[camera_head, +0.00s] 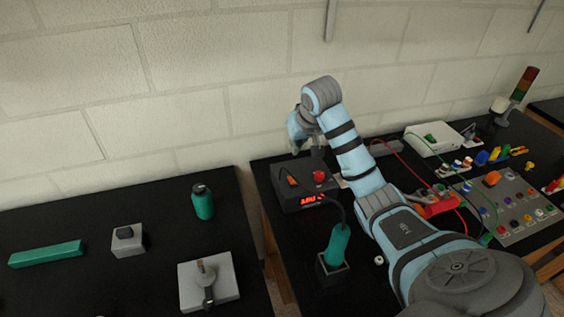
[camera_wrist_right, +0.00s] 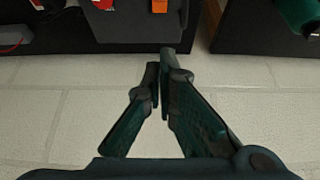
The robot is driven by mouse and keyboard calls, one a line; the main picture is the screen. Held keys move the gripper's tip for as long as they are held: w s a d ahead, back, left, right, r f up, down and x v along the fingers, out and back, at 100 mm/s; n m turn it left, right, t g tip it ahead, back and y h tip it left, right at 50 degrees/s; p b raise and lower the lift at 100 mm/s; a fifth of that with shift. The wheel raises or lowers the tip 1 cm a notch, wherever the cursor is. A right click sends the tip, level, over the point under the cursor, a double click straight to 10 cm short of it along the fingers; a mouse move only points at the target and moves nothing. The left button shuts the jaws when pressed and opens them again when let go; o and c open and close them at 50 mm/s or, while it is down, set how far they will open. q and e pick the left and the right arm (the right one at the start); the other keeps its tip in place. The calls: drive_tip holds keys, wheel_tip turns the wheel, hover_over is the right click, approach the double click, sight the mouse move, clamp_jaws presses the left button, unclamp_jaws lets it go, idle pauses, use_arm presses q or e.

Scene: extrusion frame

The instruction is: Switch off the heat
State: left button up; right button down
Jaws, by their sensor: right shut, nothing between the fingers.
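The heat station is a dark box (camera_head: 310,192) with a lit red number display (camera_head: 314,200) on its front. An orange switch (camera_head: 292,181) and a round red knob (camera_head: 319,176) sit on its top. A teal soldering-iron handle (camera_head: 336,245) stands in its holder, joined to the box by a dark cable. My right gripper (camera_head: 297,146) is behind and above the box, near the wall, touching nothing I can see. In the right wrist view its fingers (camera_wrist_right: 161,60) are closed and empty, with the orange switch (camera_wrist_right: 160,6) at the top edge. My left gripper is not in view.
The left table holds a teal bottle (camera_head: 203,203), a teal bar (camera_head: 46,254), a grey block (camera_head: 128,239) and a grey plate with a post (camera_head: 209,281). A gap separates the tables. Right of my arm are a white box (camera_head: 434,138) and a button panel (camera_head: 507,207).

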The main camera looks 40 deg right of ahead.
drive_tip(key=s+r, duration=0.1)
drive_tip(key=s, duration=0.3)
hover_over(292, 176)
drive_tip(key=s, duration=0.1)
drive_tip(key=f, duration=0.8)
drive_tip(key=shift+a+f, duration=0.15)
drive_tip(key=shift+a, duration=0.05)
drive_tip(key=f, duration=0.1)
drive_tip(key=s+f, duration=0.1)
drive_tip(key=f, duration=0.2)
drive_tip(key=shift+s+p, duration=0.25)
drive_tip(key=shift+p, duration=0.1)
drive_tip(key=shift+f, duration=0.25)
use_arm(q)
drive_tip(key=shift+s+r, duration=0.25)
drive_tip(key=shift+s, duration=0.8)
use_arm(e)
drive_tip(key=shift+w, duration=0.2)
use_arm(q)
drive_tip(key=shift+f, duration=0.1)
use_arm(e)
drive_tip(key=shift+a+f, duration=0.1)
